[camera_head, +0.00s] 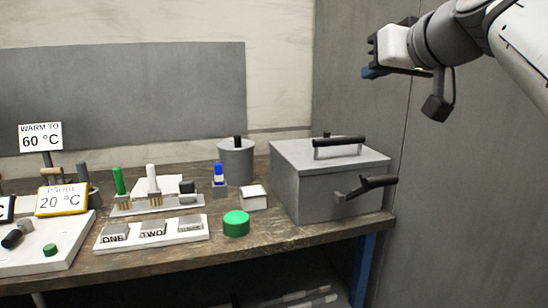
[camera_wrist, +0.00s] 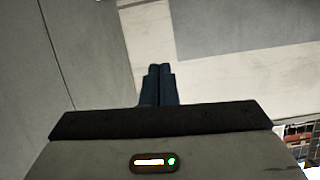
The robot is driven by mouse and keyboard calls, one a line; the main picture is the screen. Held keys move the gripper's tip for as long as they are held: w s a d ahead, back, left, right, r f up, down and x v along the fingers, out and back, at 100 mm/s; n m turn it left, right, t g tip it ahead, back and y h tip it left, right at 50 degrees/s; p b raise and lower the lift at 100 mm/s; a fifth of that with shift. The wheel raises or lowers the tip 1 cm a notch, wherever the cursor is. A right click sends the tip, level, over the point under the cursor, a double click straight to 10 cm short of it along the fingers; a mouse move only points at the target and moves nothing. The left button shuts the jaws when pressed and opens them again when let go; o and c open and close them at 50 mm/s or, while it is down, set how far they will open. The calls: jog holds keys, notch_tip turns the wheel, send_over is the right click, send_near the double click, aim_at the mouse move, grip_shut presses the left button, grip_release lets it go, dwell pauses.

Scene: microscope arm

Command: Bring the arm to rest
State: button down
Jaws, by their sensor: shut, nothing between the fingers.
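My gripper (camera_head: 372,72) is raised at the upper right of the head view, in front of the grey wall panel and well above the bench. In the wrist view its two dark blue fingers (camera_wrist: 158,85) lie together, with nothing between them. My arm comes in from the upper right corner of the head view.
Below my gripper, a grey lidded box (camera_head: 318,193) with black handles stands at the right end of the wooden bench (camera_head: 270,243). A green cylinder (camera_head: 236,223), a grey pot (camera_head: 237,163) and a labelled tray (camera_head: 180,236) stand left of it. The air around my gripper is clear.

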jog(key=s+f+g+h+p, duration=0.1)
jog(key=s+f+g+p, duration=0.2)
jog(key=f, duration=0.7)
jog(key=s+a+f+m+g+h+p, duration=0.1)
jog(key=s+f+g+p, duration=0.3)
jog(key=s+f+p, duration=0.3)
jog(key=s+f+m+g+h+p, duration=0.1)
jog(key=s+f+g+p, duration=0.3)
jog(key=f, duration=0.8)
jog(key=shift+s+a+f+h+p, duration=0.3)
jog(key=shift+s+h+p, duration=0.25)
jog(key=shift+s, duration=0.6)
